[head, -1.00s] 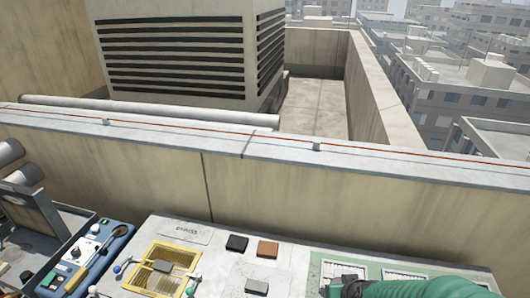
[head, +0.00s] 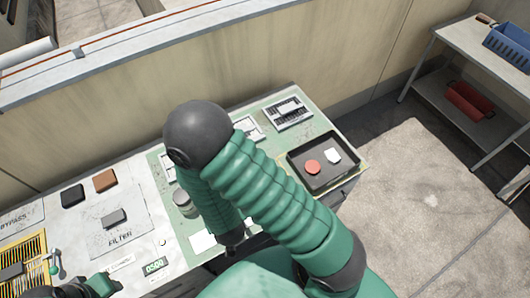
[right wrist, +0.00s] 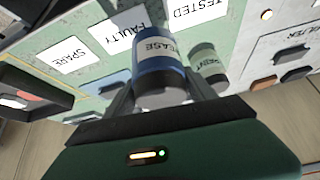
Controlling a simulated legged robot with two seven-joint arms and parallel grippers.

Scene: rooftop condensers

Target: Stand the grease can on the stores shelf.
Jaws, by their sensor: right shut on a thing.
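In the right wrist view, my right gripper (right wrist: 163,98) is shut on a blue can (right wrist: 157,48) with a grey end. The part of its label that shows reads "EASE", so it appears to be the grease can. In the head view my right arm hides this can and the gripper's fingers. A shelf unit (head: 455,50) stands at the far right, apart from the bench; no name shows on it. My left gripper (head: 88,290) is partly in view at the lower left, and its fingers are not clear.
A pale green can (right wrist: 207,66) stands beside the held can. The bench (head: 130,190) carries dark and brown blocks and a black tray (head: 345,170) with red and white pieces. The shelf unit holds a blue crate (head: 510,45) above and red items (head: 468,102) below. Open floor (head: 420,190) lies between.

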